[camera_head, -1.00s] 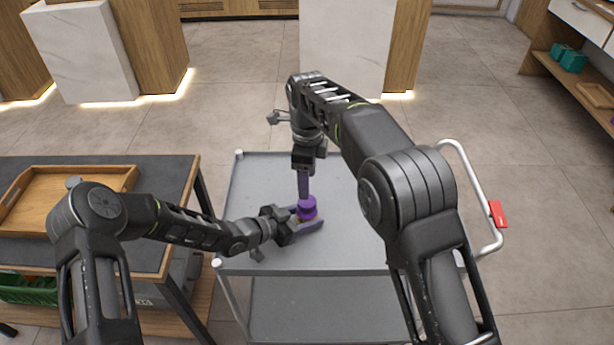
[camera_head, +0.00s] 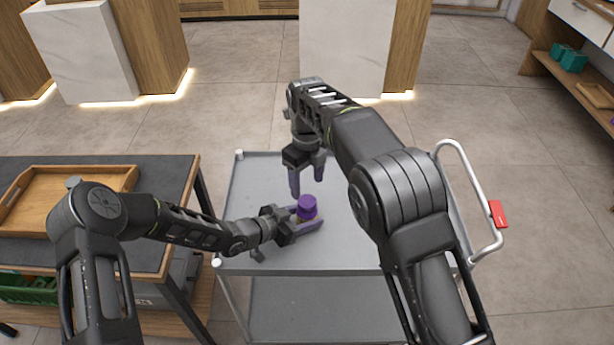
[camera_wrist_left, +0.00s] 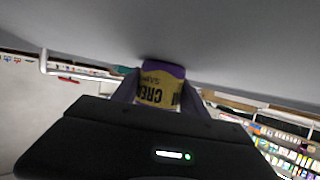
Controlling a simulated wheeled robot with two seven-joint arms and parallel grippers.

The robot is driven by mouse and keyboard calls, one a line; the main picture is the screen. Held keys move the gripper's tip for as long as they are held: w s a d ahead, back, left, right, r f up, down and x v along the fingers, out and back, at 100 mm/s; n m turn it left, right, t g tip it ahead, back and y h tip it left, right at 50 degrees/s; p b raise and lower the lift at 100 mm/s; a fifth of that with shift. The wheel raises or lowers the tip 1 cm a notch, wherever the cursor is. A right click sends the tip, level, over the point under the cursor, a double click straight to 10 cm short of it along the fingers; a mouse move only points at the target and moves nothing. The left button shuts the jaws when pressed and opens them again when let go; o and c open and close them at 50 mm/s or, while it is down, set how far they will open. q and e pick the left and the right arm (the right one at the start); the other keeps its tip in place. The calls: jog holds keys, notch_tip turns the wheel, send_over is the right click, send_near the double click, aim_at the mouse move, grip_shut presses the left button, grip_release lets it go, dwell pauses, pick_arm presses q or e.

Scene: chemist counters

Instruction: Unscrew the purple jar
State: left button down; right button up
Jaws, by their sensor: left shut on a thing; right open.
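The purple jar (camera_head: 307,207) stands upright on the grey cart top, with its purple lid uppermost. In the left wrist view the jar (camera_wrist_left: 160,88) shows a yellow label with dark lettering, between the fingers. My left gripper (camera_head: 308,224) is shut on the jar's body from the left, low over the cart top. My right gripper (camera_head: 307,185) points down just above and behind the lid. Its purple fingers are spread apart and hold nothing. Whether the lid is loose on the jar cannot be told.
The grey cart (camera_head: 255,185) has clear room around the jar and a lower shelf. A red-marked handle (camera_head: 497,213) is at its right. A dark table with a wooden tray (camera_head: 70,200) stands at the left.

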aim_at(307, 201)
notch_tip(307, 201, down, 6)
jog(key=shift+f, duration=0.25)
jog(key=shift+c, duration=0.3)
grip_shut()
dwell(0.4)
